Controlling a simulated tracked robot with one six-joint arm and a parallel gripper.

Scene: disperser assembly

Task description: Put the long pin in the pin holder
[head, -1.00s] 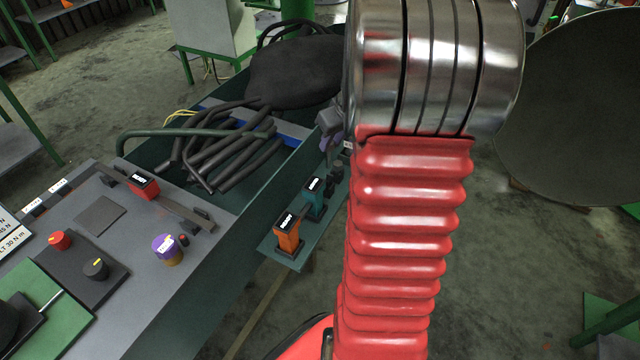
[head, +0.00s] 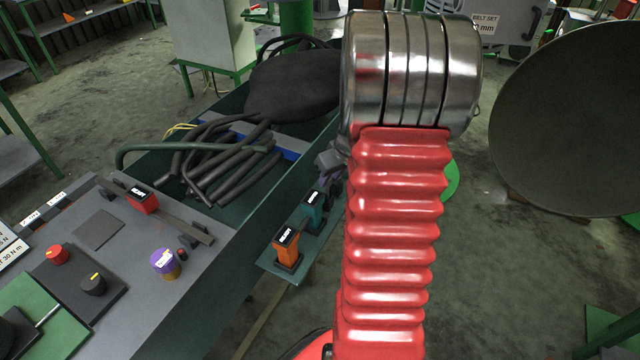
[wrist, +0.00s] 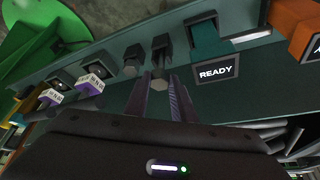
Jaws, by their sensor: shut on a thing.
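In the wrist view my gripper (wrist: 163,95) has its two fingers on either side of a dark pin with a hexagonal end (wrist: 159,83). The gripper is shut on this pin, which stands over the green shelf (wrist: 225,98). A second dark hex-ended piece (wrist: 132,64) is just left of it on the shelf, apart from the fingers. I cannot tell how far the held pin sits in a holder, as its lower part is hidden. In the head view my arm hides most of the gripper.
On the same shelf stand a teal block with a READY screen (wrist: 212,60) and an orange block (wrist: 295,22). Two labelled purple-grey pieces (wrist: 92,84) are at left. In the head view a trough of dark hoses (head: 215,165) and a control bench (head: 125,265) lie left.

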